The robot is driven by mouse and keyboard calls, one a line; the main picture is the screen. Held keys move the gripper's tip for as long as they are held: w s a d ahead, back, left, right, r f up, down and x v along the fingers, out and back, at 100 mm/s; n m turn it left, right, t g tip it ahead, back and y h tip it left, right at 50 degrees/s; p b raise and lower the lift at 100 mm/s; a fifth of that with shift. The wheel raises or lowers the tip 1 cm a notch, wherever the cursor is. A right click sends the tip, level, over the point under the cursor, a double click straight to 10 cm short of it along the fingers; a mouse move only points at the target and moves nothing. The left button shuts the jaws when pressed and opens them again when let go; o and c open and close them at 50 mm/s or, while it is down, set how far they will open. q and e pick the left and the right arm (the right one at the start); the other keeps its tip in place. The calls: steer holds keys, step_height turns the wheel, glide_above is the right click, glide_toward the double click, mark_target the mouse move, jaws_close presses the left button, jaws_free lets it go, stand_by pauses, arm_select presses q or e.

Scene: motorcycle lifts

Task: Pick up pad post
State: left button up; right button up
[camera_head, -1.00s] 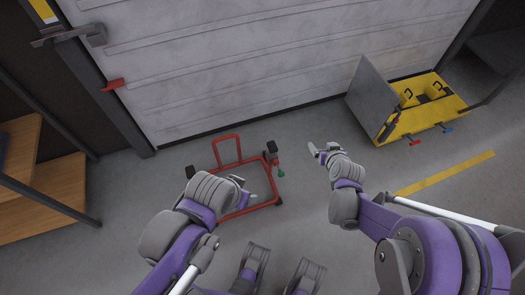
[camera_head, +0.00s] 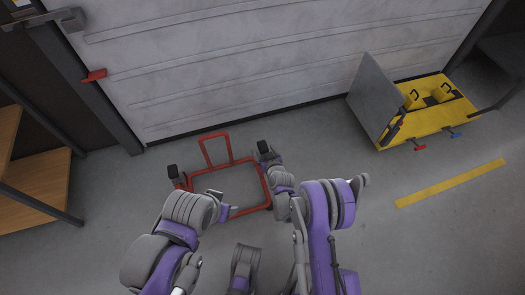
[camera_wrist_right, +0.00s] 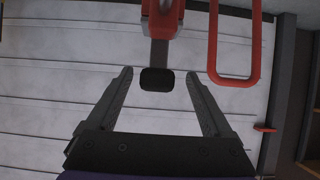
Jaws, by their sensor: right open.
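A red tubular lift frame (camera_head: 229,164) stands on the floor, with black pads at its two far corners. In the right wrist view, a pad post (camera_wrist_right: 159,52) with a grey stem and black pad points from the red frame toward my right gripper (camera_wrist_right: 158,76). The gripper is open, one finger on each side of the pad, with gaps visible on both sides. In the head view my right gripper (camera_head: 265,152) is at the frame's far right corner and partly hides the post there. My left gripper (camera_head: 228,210) is near the frame's left side; its opening is unclear.
A yellow lift platform (camera_head: 430,115) with a grey upright panel (camera_head: 378,98) stands at the right. A wooden shelf (camera_head: 38,185) is at the left. A grey shutter door (camera_head: 240,55) closes off the back. Floor between frame and platform is clear.

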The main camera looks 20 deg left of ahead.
steer(key=shift+r+b+x, duration=0.15)
steer(key=shift+b+x, duration=0.15)
steer(key=shift+x, duration=1.05)
steer(key=shift+r+b+x, duration=0.1)
steer(key=shift+b+x, duration=0.2)
steer(key=shift+x, duration=1.1)
steer(key=shift+w, duration=0.15)
jaws_close()
